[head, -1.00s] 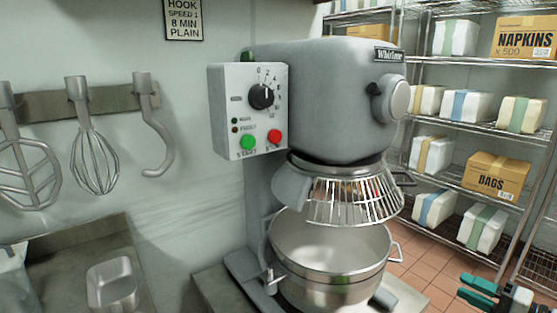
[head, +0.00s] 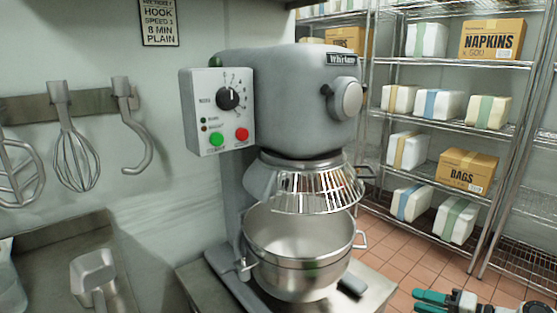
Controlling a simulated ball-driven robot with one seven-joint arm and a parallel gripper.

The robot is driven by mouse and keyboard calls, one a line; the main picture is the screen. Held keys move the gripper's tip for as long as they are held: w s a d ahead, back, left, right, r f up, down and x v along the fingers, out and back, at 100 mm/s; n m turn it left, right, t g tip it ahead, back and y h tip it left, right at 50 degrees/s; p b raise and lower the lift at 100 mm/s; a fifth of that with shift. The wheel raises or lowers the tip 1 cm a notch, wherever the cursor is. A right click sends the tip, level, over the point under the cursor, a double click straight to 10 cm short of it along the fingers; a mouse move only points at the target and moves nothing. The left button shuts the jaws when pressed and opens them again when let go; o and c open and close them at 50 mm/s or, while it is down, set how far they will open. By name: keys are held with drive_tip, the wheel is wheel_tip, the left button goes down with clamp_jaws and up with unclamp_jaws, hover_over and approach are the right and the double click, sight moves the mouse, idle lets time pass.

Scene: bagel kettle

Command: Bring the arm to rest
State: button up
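My gripper (head: 432,301) shows at the bottom right edge of the head view, with teal fingertips pointing left. There is a gap between the two fingers, and nothing shows between them. It is out in front of the tiled floor, to the right of the mixer and apart from it. Most of my arm is cut off by the frame edge.
A grey stand mixer (head: 285,95) with a steel bowl (head: 300,262) and wire guard fills the middle. Wire shelves (head: 440,62) with boxes stand at the right. A whisk (head: 75,160) and hook hang on the left wall above a counter (head: 50,245). Tiled floor (head: 395,262) lies open between mixer and shelves.

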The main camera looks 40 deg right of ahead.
drive_tip(key=a+f+n+g+y+p, duration=0.1)
drive_tip(key=a+f+n+g+p, duration=0.2)
drive_tip(key=a, duration=0.8)
drive_tip(key=a+f+n+g, duration=0.4)
drive_tip(key=a+f+g, duration=0.2)
drive_tip(key=a, duration=0.5)
drive_tip(key=s+a+r+n+g+h+p, duration=0.1)
drive_tip(key=s+a+n+g+h, duration=0.1)
drive_tip(key=s, duration=0.4)
drive_tip(key=s+a+r+n+g+h+p, duration=0.1)
drive_tip(key=s+a+n+g+h+p, duration=0.1)
drive_tip(key=s+a+n, duration=0.3)
drive_tip(key=shift+s+a+r+g, duration=0.3)
drive_tip(key=shift+s+a, duration=0.4)
drive_tip(key=shift+a, duration=0.15)
